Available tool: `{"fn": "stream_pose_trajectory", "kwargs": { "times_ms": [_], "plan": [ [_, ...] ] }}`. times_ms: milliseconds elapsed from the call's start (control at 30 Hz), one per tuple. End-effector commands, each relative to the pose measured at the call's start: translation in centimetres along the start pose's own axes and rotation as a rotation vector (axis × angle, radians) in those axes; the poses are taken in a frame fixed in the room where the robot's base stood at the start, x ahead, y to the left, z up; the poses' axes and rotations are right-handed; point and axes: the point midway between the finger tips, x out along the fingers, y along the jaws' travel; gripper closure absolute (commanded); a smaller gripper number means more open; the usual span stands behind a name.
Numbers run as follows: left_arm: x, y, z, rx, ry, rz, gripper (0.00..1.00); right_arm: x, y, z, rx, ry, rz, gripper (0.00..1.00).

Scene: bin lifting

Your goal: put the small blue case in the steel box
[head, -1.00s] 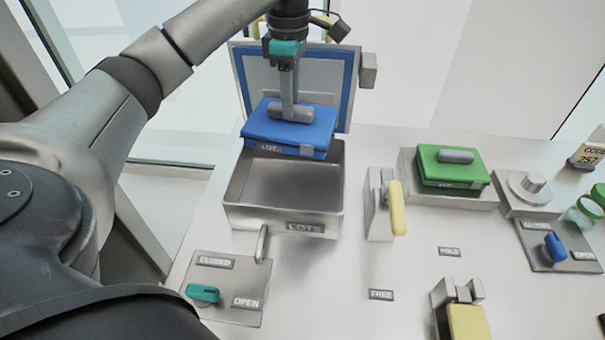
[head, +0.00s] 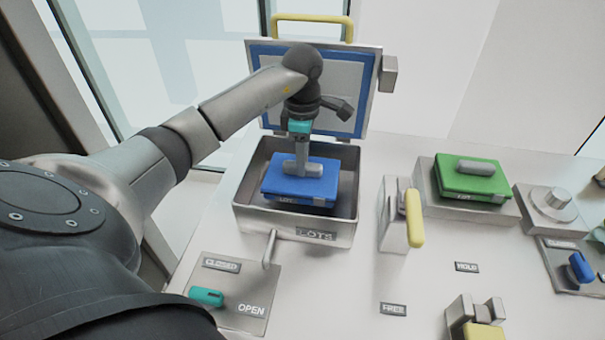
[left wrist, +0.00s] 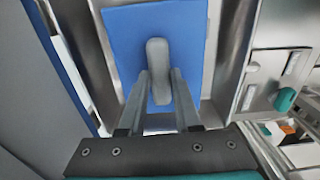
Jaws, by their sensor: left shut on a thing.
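The small blue case (head: 318,183) has a grey handle on top and is within the walls of the open steel box (head: 247,213). I cannot tell whether it touches the box floor. My left gripper (head: 302,166) is shut on the case's handle from above. In the left wrist view the case (left wrist: 187,22) lies beyond the fingers (left wrist: 160,88), with the handle between them. The box's hinged lid (head: 340,92), blue-edged with a yellow handle, stands open at the back. My right gripper is not in view.
A green case (head: 466,178) sits on a block to the right. A yellow-handled clamp (head: 413,217) stands right of the box. A panel with a teal lever (head: 207,296) marked CLOSED and OPEN lies at the front left. The counter around the FREE label (head: 393,309) is clear.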

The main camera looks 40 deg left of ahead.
Motion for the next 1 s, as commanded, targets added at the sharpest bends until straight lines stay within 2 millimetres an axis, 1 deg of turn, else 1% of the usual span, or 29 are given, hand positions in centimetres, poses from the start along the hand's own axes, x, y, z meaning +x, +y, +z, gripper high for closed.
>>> {"fn": "stream_pose_trajectory", "kwargs": {
  "times_ms": [133, 300, 333, 567, 733, 767, 1000],
  "plan": [
    [1.2, 0.0, 0.0, 0.001, 0.000, 0.000, 1.00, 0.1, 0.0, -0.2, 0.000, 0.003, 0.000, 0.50],
    [3.8, -0.1, 0.0, 0.001, 0.000, -0.001, 1.00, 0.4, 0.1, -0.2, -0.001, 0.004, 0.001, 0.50],
    [4.1, 0.0, 0.0, 0.001, -0.001, -0.001, 1.00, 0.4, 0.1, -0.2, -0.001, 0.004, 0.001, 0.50],
    [4.2, 0.1, 0.0, 0.001, -0.001, 0.003, 1.00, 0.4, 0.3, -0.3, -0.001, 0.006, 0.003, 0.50],
    [4.7, 0.0, 0.0, 0.001, 0.000, 0.002, 1.00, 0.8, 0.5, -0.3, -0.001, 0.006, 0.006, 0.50],
    [4.7, 0.0, 0.0, 0.002, 0.001, 0.000, 0.65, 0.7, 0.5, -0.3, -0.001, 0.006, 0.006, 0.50],
    [4.6, 0.0, 0.0, 0.001, 0.001, 0.000, 0.38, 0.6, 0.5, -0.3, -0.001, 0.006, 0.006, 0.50]
  ]
}}
